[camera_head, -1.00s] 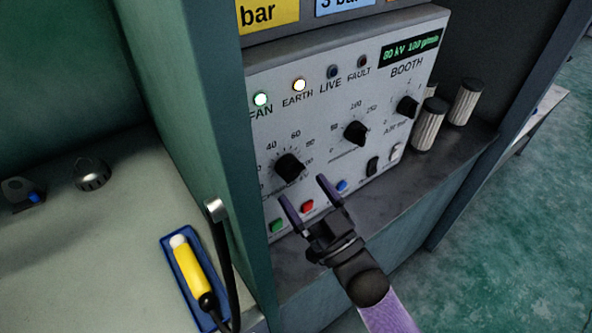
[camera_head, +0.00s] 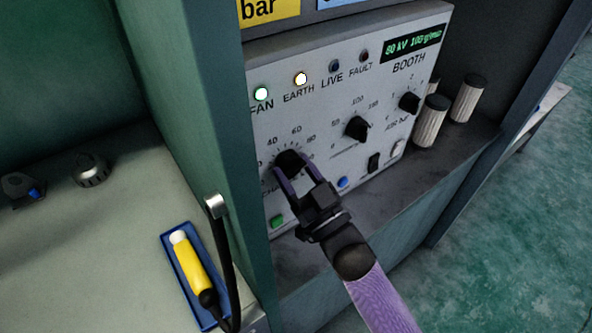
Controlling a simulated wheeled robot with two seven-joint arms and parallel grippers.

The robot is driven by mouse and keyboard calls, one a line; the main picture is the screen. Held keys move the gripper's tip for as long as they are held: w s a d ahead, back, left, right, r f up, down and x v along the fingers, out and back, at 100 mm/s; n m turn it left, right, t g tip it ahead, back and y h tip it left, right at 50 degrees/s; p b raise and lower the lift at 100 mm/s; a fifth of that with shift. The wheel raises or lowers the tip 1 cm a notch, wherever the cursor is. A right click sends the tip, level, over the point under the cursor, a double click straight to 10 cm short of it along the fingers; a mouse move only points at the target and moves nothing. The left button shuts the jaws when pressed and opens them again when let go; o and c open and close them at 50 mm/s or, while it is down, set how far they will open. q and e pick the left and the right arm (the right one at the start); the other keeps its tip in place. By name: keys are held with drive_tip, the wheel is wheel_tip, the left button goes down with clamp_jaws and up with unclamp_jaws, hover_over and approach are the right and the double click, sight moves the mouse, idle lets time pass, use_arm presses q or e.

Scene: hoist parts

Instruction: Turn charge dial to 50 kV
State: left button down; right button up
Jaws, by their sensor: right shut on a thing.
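The charge dial (camera_head: 289,160) is the black knob at the lower left of the white booth panel (camera_head: 330,110). Marks such as 40, 60 and 80 show around it; its label is mostly hidden by my gripper. The panel's display (camera_head: 411,46) reads 80 kV and 100 g/min. My right gripper (camera_head: 292,170) is at the dial, its purple fingers on either side of the knob and shut on it. The dial's pointer direction is hard to make out. My left gripper is not in view.
A second dial (camera_head: 357,128) and a third dial (camera_head: 409,102) sit to the right. A green button (camera_head: 277,222), blue button (camera_head: 343,182) and black switch (camera_head: 374,162) are close below. A yellow tool (camera_head: 193,262) lies in a blue tray. The green post (camera_head: 205,120) stands left of the panel.

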drive_tip(key=shift+n+y, duration=0.4)
drive_tip(key=shift+n, duration=0.1)
drive_tip(key=n+g+y, duration=0.1)
drive_tip(key=n+g, duration=0.1)
drive_tip(key=n, duration=0.2)
drive_tip(key=shift+w+d, duration=0.1)
drive_tip(key=n+g, duration=0.1)
drive_tip(key=n, duration=0.1)
drive_tip(key=n+g+y, duration=0.1)
drive_tip(key=n, duration=0.2)
drive_tip(key=shift+d+r+n+y+p, duration=0.15)
drive_tip(key=shift+n+y+p, duration=0.15)
drive_tip(key=shift+p, duration=0.1)
drive_tip(key=n+g+p, duration=0.1)
drive_tip(key=n+g, duration=0.1)
drive_tip(key=n, duration=0.3)
drive_tip(key=shift+w+r, duration=0.1)
drive_tip(key=shift+w, duration=0.05)
drive_tip(key=shift+d+n+g+p, duration=0.1)
drive_tip(key=shift+n+g+p, duration=0.6)
drive_tip(key=shift+n, duration=0.8)
drive_tip(key=o, duration=1.3)
